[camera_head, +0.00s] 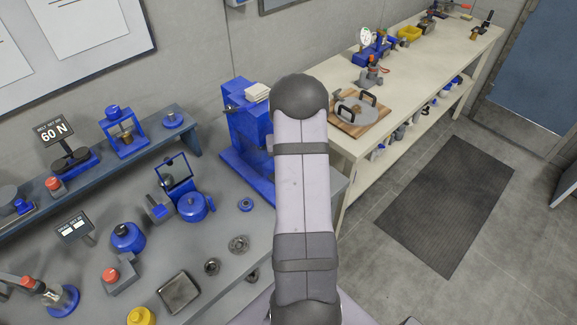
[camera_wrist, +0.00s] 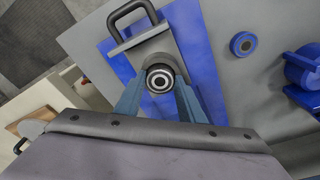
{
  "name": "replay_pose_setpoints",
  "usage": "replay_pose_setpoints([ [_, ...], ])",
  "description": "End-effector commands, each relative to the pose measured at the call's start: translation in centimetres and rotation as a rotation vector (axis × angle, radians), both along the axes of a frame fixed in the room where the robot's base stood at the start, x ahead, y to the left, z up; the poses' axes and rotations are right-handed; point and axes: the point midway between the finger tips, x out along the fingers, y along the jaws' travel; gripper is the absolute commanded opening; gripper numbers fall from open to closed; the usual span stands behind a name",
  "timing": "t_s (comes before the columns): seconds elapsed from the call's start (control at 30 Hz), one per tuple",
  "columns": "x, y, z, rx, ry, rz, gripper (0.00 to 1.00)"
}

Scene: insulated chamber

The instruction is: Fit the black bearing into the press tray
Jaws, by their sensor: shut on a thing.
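In the wrist view, my gripper (camera_wrist: 159,92) is shut on the black bearing (camera_wrist: 160,70), a dark ring with a pale inner ring seen end-on between the two blue-grey fingers. The grey press tray (camera_wrist: 122,47) with its black handle lies just beyond the bearing, on the blue base (camera_wrist: 196,60) of the press. I cannot tell whether the bearing touches the tray. In the head view the blue press (camera_head: 238,130) stands left of my arm; my arm hides the gripper, bearing and tray there.
A blue ring (camera_head: 245,204) lies on the grey bench, with a blue pot (camera_head: 195,207) beside it. Metal rings (camera_head: 238,244) and a dark square tray (camera_head: 179,292) lie nearer. A pale bench (camera_head: 400,85) with tools runs along the right wall.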

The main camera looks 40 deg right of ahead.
Motion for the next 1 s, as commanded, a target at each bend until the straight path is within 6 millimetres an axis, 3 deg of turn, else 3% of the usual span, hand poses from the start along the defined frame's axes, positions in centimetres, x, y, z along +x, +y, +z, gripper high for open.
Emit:
replay_pose_setpoints([
  [0.07, -0.2, 0.2, -0.5, 0.006, 0.007, -0.001, 0.11],
  [0.1, -0.2, 0.2, -0.5, 0.006, 0.007, -0.001, 0.45],
  [0.17, -0.2, 0.2, -0.5, 0.006, 0.007, -0.001, 0.57],
  [0.77, -0.1, 0.1, -0.3, 0.002, 0.003, -0.001, 0.57],
  [1.0, -0.1, 0.0, 1.0, 0.0, 0.0, -0.001, 0.57],
])
